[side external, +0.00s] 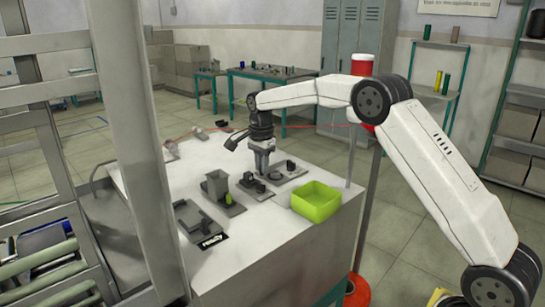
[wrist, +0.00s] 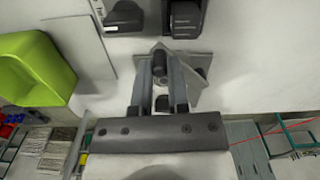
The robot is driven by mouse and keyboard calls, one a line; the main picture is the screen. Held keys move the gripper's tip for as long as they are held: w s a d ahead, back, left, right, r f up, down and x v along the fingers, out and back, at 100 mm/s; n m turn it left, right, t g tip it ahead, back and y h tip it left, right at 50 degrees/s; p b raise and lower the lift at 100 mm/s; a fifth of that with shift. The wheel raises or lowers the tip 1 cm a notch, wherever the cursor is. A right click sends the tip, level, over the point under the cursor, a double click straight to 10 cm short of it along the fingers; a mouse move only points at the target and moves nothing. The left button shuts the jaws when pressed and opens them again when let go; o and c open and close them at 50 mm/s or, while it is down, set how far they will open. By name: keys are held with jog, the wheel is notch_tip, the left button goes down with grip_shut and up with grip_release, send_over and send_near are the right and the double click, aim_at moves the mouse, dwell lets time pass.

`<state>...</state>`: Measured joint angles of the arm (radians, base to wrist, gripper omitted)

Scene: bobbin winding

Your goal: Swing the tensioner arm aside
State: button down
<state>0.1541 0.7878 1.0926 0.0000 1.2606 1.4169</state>
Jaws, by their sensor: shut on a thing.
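My gripper (side external: 262,172) points down over the white bench, at a small grey base plate beside several dark fittings. In the wrist view my gripper (wrist: 160,70) has its two grey fingers closed around a dark round peg (wrist: 159,62). The peg stands over a tilted grey plate (wrist: 202,64) and looks like part of the tensioner arm. The fingers hide most of the arm, so its full shape and angle cannot be told.
A green bin (side external: 316,211) stands right of the fittings, at the bench edge. A grey hopper (side external: 217,184) and a low dark fixture (side external: 193,216) stand to the left. The bench front is clear.

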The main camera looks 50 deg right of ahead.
jog(key=shift+w, duration=0.15)
jog(key=shift+w+a, duration=0.5)
jog(key=shift+a, duration=0.1)
dwell(0.7)
jog(key=c, duration=0.7)
grip_release()
jog(key=shift+r, duration=0.1)
jog(key=shift+d+r, duration=0.1)
jog(key=shift+r, duration=3.3)
